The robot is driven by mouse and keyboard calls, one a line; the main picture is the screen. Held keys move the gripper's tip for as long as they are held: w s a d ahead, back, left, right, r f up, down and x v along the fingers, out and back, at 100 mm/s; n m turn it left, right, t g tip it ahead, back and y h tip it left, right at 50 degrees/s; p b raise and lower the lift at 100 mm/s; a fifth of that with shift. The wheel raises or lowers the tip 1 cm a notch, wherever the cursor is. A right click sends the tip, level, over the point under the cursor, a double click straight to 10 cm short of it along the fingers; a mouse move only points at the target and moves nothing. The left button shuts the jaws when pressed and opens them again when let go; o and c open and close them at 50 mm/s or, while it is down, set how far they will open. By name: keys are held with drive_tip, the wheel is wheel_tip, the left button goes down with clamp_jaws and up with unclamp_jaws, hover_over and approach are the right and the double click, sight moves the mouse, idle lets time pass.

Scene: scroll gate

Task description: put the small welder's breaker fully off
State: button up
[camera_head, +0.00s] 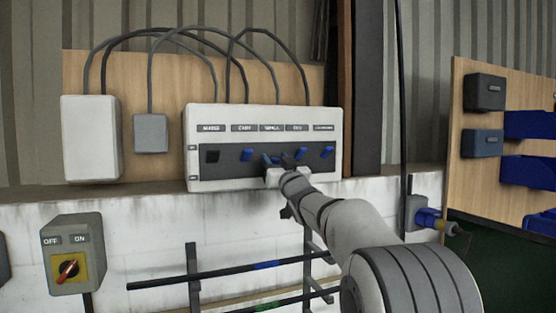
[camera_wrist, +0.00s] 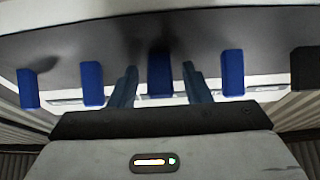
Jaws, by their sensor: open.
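The breaker panel (camera_head: 262,184) is a white box with a dark strip, a row of levers and a label above each. The third label, which seems to read "SMALL" (camera_head: 272,128), is above the middle lever. That blue lever (camera_wrist: 160,75) shows in the wrist view between the two fingers of my gripper (camera_head: 279,161), with a gap on each side. My gripper is open at the panel front, holding nothing. In the head view it largely hides this lever, so I cannot tell the lever's position.
Blue levers (camera_head: 247,155) (camera_head: 301,153) sit close on either side, with another blue lever (camera_head: 327,152) at far right and a black one (camera_head: 212,156) at far left. An OFF/ON rotary switch (camera_head: 68,268) is at lower left. Cables (camera_head: 180,32) arch above the panel.

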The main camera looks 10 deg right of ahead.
drive_tip(key=shift+c, duration=0.3)
clamp_jaws()
drive_tip(key=shift+f+b, duration=0.15)
drive_tip(key=shift+b, duration=0.25)
